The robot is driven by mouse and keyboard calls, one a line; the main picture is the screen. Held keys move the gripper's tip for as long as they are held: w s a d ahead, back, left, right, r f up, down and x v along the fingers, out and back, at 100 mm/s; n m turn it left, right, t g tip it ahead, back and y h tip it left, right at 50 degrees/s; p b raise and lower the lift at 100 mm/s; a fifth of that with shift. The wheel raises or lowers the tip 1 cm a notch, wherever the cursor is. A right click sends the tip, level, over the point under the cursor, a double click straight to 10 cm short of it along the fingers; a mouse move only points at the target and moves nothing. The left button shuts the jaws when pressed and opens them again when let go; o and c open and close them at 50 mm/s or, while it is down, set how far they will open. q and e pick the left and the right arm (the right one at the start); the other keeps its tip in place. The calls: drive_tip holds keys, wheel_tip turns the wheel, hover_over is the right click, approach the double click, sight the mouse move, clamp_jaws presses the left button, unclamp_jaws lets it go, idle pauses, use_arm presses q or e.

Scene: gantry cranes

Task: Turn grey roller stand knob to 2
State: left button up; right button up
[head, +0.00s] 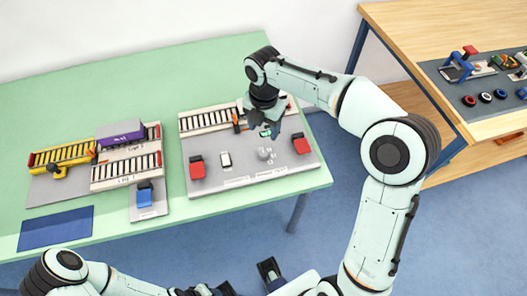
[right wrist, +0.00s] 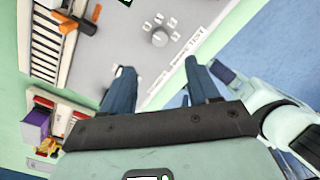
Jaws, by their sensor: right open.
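The grey roller stand (head: 226,181) sits at the right part of the green table, with a roller track along its back. Its grey round knob (head: 264,154) stands on the panel near small white labels; the knob also shows in the right wrist view (right wrist: 159,38). The labels are too small to read surely. My right gripper (head: 268,131) hangs above the stand, just behind the knob in the head view. In the right wrist view its two fingers (right wrist: 160,78) are apart, with nothing between them, and the knob appears beyond their tips. My left gripper (head: 248,279) is partly cut off at the bottom edge.
A yellow and purple roller unit (head: 62,154) and a blue mat (head: 56,229) lie left. A wooden table (head: 440,40) stands at right, across a floor gap.

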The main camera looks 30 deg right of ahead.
sight(264, 153)
wheel_tip(264, 153, down, 12)
drive_tip(key=shift+f+b, duration=0.1)
drive_tip(key=shift+b, duration=0.75)
drive_tip(key=c, duration=1)
